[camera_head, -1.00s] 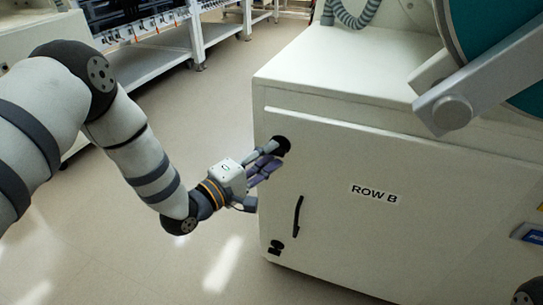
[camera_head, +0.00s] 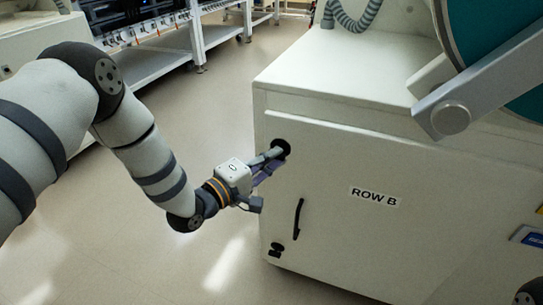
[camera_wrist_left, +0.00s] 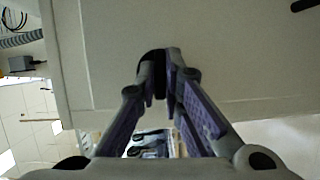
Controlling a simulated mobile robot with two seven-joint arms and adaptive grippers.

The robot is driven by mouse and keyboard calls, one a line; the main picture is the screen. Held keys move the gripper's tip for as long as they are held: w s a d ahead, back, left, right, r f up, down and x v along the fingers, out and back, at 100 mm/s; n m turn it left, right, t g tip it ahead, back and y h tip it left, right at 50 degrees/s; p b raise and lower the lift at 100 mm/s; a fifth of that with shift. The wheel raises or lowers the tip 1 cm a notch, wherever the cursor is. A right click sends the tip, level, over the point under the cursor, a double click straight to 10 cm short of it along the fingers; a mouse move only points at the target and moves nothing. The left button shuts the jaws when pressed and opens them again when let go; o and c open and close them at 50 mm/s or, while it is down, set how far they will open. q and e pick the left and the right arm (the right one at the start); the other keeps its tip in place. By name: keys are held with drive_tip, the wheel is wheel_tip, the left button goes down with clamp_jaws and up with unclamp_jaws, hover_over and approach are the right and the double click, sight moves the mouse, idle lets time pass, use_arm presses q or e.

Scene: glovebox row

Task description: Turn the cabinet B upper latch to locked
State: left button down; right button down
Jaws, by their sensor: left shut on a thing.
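The white cabinet marked ROW B (camera_head: 340,235) stands at right in the head view. Its upper latch (camera_head: 284,146) is a dark round piece near the top left corner of the front, partly covered by my fingers. My left gripper (camera_head: 273,156) reaches it from the left and is shut on it. In the left wrist view the two fingertips (camera_wrist_left: 160,58) close around the dark latch (camera_wrist_left: 158,82) against the pale cabinet front. The latch's exact angle is hidden by the fingers.
A black door handle (camera_head: 299,218) and a dark lower latch (camera_head: 276,249) sit below on the same front. A hinged arm with a round teal window (camera_head: 490,35) is above the cabinet. Open floor (camera_head: 220,110) lies left of it, with white benches (camera_head: 150,66) behind.

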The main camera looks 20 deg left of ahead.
use_arm(q)
drive_tip(key=shift+r+m+g+p, duration=0.4)
drive_tip(key=shift+r+m+p, duration=0.05)
drive_tip(key=shift+m+p, duration=0.55)
drive_tip(key=shift+m+g+y+p, duration=0.3)
drive_tip(key=shift+m+y+p, duration=0.3)
drive_tip(key=shift+m+p, duration=0.45)
drive_tip(key=shift+d+f+m+g+y+p, duration=0.1)
drive_tip(key=shift+m+g+y+p, duration=0.1)
drive_tip(key=shift+m+y+p, duration=0.95)
drive_tip(key=shift+d+r+m+g+y+p, duration=0.1)
drive_tip(key=shift+m+g+y+p, duration=0.4)
drive_tip(key=shift+m, duration=1.25)
drive_tip(key=shift+d+f+m+t+y+p, duration=0.1)
drive_tip(key=shift+m+y+p, duration=0.5)
drive_tip(key=shift+m+y, duration=0.7)
use_arm(e)
drive_tip(key=w+r+t, duration=0.2)
drive_tip(key=w+r, duration=0.4)
drive_tip(key=r, duration=0.3)
drive_tip(key=shift+w, duration=0.4)
use_arm(q)
drive_tip(key=shift+m, duration=0.25)
drive_tip(key=c, duration=1.7)
unclamp_jaws()
